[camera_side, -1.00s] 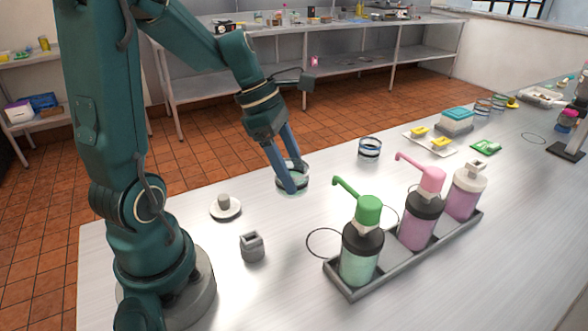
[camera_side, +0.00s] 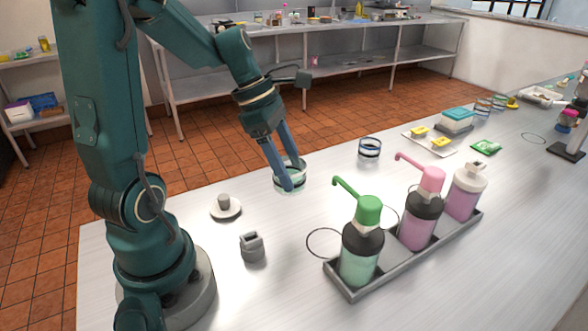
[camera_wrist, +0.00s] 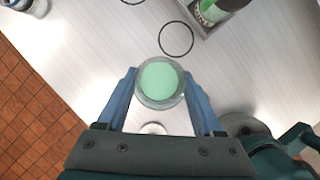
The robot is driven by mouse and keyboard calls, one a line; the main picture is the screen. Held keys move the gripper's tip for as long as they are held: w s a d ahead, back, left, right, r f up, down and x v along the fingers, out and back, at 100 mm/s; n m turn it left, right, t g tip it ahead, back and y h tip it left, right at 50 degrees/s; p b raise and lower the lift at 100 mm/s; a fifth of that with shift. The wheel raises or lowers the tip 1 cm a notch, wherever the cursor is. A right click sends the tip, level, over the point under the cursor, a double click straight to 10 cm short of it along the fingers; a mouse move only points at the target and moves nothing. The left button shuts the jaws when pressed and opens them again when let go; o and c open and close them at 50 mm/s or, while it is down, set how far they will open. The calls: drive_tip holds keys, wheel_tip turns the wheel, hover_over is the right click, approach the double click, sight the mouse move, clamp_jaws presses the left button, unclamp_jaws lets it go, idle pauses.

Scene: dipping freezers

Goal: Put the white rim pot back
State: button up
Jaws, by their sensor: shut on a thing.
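The pot with the pale rim (camera_side: 293,181) is clear-walled and holds green liquid. My gripper (camera_side: 288,186) is shut on it, one blue finger on each side. The pot is upright and appears to hang a little above the table. In the wrist view the green liquid (camera_wrist: 159,80) shows from above between the two fingers. A second ring is partly hidden behind the bottles.
A dark-banded pot (camera_side: 369,148) stands further back. The bottle tray (camera_side: 345,288) holds green, pink and white-topped bottles on the right. A white round dish with a knob (camera_side: 225,206) and a grey block (camera_side: 252,247) stand near my base.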

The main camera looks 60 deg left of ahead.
drive_tip(key=w+d+f, duration=0.1)
drive_tip(key=d, duration=0.1)
drive_tip(key=w+d+f, duration=0.1)
drive_tip(key=d+f, duration=0.1)
drive_tip(key=d, duration=0.1)
drive_tip(key=w+d+f, duration=0.1)
drive_tip(key=d+f, duration=0.1)
drive_tip(key=d, duration=0.1)
drive_tip(key=shift+w+f, duration=0.15)
drive_tip(key=shift+w, duration=0.05)
drive_tip(key=shift+d+f, duration=0.1)
drive_tip(key=shift+f, duration=1.7)
drive_tip(key=shift+f, duration=0.25)
drive_tip(key=o, duration=1.5)
drive_tip(key=shift+r, duration=0.1)
